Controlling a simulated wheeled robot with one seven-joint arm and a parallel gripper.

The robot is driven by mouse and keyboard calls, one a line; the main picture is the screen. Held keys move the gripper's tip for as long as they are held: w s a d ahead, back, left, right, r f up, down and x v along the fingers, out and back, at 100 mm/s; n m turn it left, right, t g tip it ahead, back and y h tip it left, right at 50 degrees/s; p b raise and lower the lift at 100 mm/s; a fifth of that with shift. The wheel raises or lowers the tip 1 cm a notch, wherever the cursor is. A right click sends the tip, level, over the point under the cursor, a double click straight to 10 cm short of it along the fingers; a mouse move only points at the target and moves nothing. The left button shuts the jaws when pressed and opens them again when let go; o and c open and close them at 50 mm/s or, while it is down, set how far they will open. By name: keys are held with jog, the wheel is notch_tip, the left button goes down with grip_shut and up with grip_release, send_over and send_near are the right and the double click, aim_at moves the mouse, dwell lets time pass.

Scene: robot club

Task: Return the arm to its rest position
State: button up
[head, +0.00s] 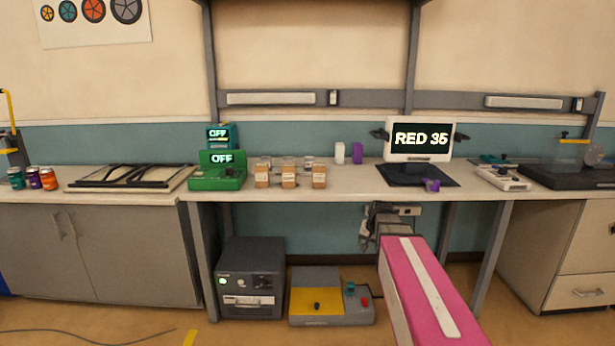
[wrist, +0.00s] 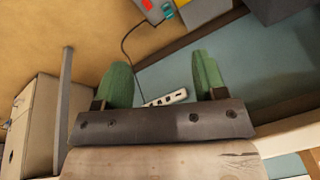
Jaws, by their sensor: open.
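My gripper (wrist: 162,72) is open in the wrist view, with its two green fingers apart and nothing between them. A white power strip shows behind the gap, farther off. In the head view, my pink arm link with a white stripe reaches in from the lower right. The far end of my arm hangs below the front edge of the workbench (head: 345,190), in the open bay under it. The fingers cannot be made out clearly in that view.
A monitor reading RED 35 (head: 421,139) stands on the bench above my arm. A small purple piece (head: 432,185) lies by its dark mat. Under the bench stand a dark grey box (head: 251,278) and a yellow-topped unit (head: 318,298). A cabinet (head: 560,250) is at the right.

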jog(key=s+a+f+n+g, duration=0.1)
jog(key=s+a+f+n, duration=0.1)
jog(key=s+f, duration=0.3)
jog(key=s+a+f+n+g+h, duration=0.1)
jog(key=s+f, duration=0.5)
jog(key=s, duration=0.7)
jog(key=shift+a+n+g, duration=0.6)
jog(key=shift+a+g, duration=0.05)
jog(key=shift+g, duration=0.05)
